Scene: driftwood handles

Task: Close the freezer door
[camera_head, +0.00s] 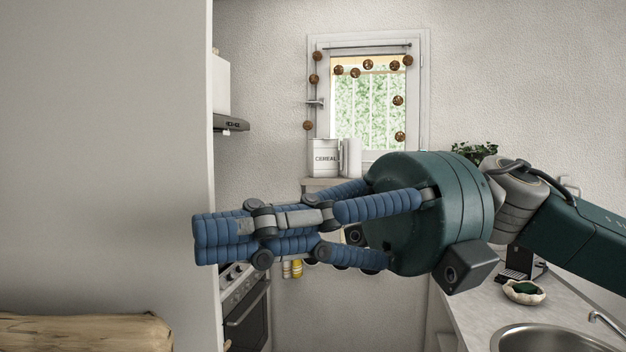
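A large pale grey panel (100,150) fills the left of the view, with its vertical edge towards the room. It looks like the freezer door, but its hinge and any gap behind it are out of view. A driftwood handle (80,333) lies across its lower left, cut off by the picture's edges. My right gripper (208,241) reaches in from the right, its blue fingers pointing left. The fingertips are together with nothing visible between them, and overlap the panel's edge in the picture. I cannot tell whether they touch it. My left gripper is not in view.
A counter (480,313) with a sink (550,338) and a small bowl (524,291) stands at the lower right. An oven (246,318) is beyond the panel's edge. A window (366,105) and a cereal tin (324,157) are at the back.

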